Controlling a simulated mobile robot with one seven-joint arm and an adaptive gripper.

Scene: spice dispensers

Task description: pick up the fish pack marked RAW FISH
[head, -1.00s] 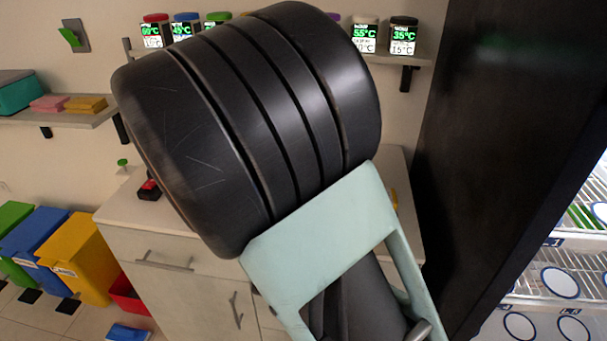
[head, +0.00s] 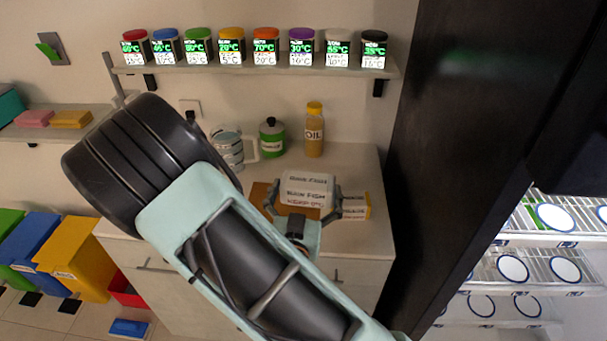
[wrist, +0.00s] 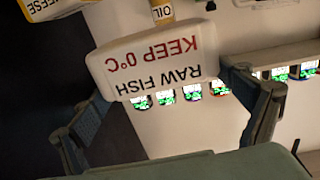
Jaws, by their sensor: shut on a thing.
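The white fish pack (head: 306,188) with dark and red print is between the fingers of my gripper (head: 303,200) above the counter in the head view. The wrist view shows the fish pack (wrist: 160,55) upside down, reading RAW FISH and KEEP 0°C. My gripper (wrist: 165,100) is shut on it, one finger at each side end. In the head view the pack's lower part is partly behind the gripper.
A brown board (head: 262,196) lies on the counter (head: 370,232) under the gripper. A yellow-and-white pack (head: 356,205) sits just right of it. An oil bottle (head: 314,135), a green canister (head: 271,140) and stacked dishes (head: 228,148) stand behind. Spice dispensers line the shelf (head: 270,70) above.

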